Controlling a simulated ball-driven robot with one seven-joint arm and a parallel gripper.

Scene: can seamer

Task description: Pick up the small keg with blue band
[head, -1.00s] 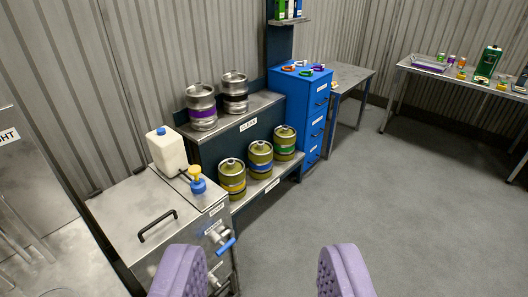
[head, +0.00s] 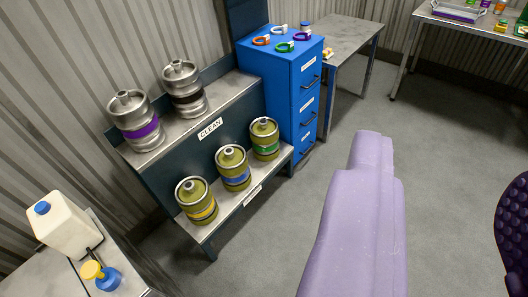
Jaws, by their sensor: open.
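The small keg with the blue band (head: 232,167) is olive green and stands upright on the lower shelf (head: 236,211). It is the middle one of three, between a yellow-banded keg (head: 196,201) and a green-banded keg (head: 264,138). My gripper (head: 446,158) is open and empty. One lilac finger rises in the picture, right of the kegs. A dark purple dotted part, seemingly the other finger, is cut off at the right edge. The gripper does not touch the kegs, and the blue-banded keg is not covered by it.
Two steel kegs, one purple-banded (head: 136,122) and one dark-banded (head: 185,89), stand on the upper shelf marked CLEAN. A blue drawer cabinet (head: 290,77) is beside the rack. A white jug (head: 65,227) stands at lower left. Grey floor (head: 280,220) is clear before the rack.

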